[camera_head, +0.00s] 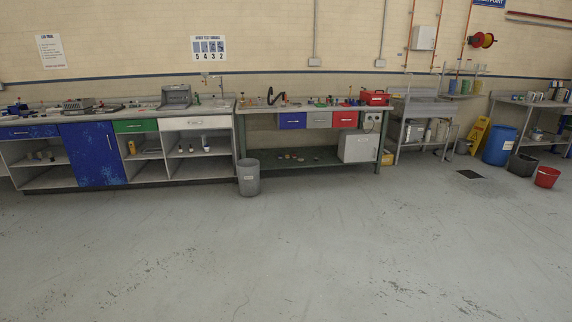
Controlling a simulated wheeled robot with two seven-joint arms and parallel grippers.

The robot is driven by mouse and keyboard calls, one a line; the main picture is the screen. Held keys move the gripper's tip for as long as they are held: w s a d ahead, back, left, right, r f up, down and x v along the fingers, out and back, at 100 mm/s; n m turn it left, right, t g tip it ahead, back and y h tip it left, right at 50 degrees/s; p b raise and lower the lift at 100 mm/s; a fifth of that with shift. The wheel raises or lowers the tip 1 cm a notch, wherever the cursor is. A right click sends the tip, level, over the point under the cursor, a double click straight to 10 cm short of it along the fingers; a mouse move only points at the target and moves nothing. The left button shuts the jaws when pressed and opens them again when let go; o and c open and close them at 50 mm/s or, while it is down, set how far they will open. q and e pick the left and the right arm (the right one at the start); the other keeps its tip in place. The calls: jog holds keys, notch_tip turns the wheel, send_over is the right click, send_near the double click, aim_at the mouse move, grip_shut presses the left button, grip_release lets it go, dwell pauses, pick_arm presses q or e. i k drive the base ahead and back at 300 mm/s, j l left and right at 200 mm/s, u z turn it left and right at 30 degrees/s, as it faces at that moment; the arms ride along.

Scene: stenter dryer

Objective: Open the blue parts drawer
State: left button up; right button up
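A small blue drawer (292,121) hangs under the top of the green-legged workbench (240,140), left of a grey drawer (319,120) and a red drawer (345,120). It looks shut, with a small pale mark or handle on its front. A wider blue drawer front (28,132) sits in the lab counter at the far left, also looking shut. The view does not show which of the two is the parts drawer. Neither of my grippers is in view.
A grey bin (248,178) stands on the floor before the workbench's left leg. A grey box (358,148) sits on its lower shelf. A blue barrel (499,144), yellow sign (478,134) and red bucket (546,177) stand at right. The foreground floor is clear.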

aim_at(288, 120)
jog(key=i+z, duration=0.25)
jog(key=i, duration=2.25)
